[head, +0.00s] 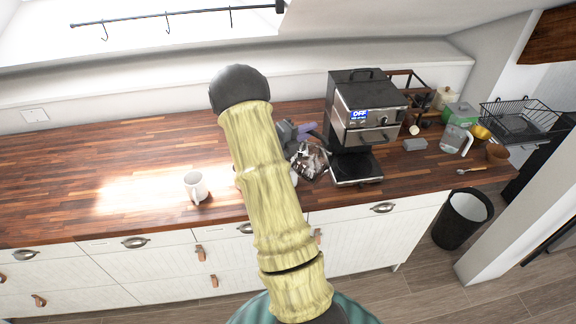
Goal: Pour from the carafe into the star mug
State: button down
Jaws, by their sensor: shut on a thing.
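My gripper (298,134) is partly hidden behind my own pale yellow arm. It is shut on the shiny dark glass carafe (311,162), which it holds left of the coffee machine. The carafe looks tilted; its contents and how far it is above the counter cannot be told. A white mug (196,188) stands upright on the counter left of my arm, apart from the carafe. No star can be made out on it. A sliver of another white thing (295,179) shows below the carafe, mostly hidden by my arm; I cannot tell whether it is a mug.
The black coffee machine (362,112) stands right of the carafe, its display reading OFF. Farther right are a clear jug (456,140), a wire rack (519,118) and a grey block (415,145). The wooden counter (90,165) is clear on the left. A black bin (462,218) stands below.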

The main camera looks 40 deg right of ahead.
aim_at(311, 153)
jog(key=shift+w+a+f+n+p, duration=0.1)
jog(key=shift+w+n+p, duration=0.2)
jog(key=shift+w, duration=0.15)
jog(key=shift+w+a+f+n+p, duration=0.1)
jog(key=shift+w+n+p, duration=0.15)
jog(key=shift+w, duration=0.2)
dwell(1.1)
jog(key=shift+w+a+r+n+h+p, duration=0.15)
jog(key=shift+w+n+h+p, duration=0.25)
jog(key=shift+w+p, duration=0.2)
dwell(0.3)
jog(key=s+m+b, duration=0.1)
jog(key=s+d+m+b, duration=0.1)
jog(key=s+b, duration=0.1)
jog(key=shift+s+y, duration=0.25)
jog(key=shift+y, duration=0.15)
jog(key=s+b, duration=0.1)
jog(key=s+f+m+b, duration=0.1)
jog(key=s+f+b, duration=0.1)
jog(key=shift+d+m+y+b, duration=0.25)
jog(key=shift+d+y+b, duration=0.05)
jog(key=shift+b, duration=0.1)
jog(key=shift+r, duration=0.2)
jog(key=shift+f, duration=0.15)
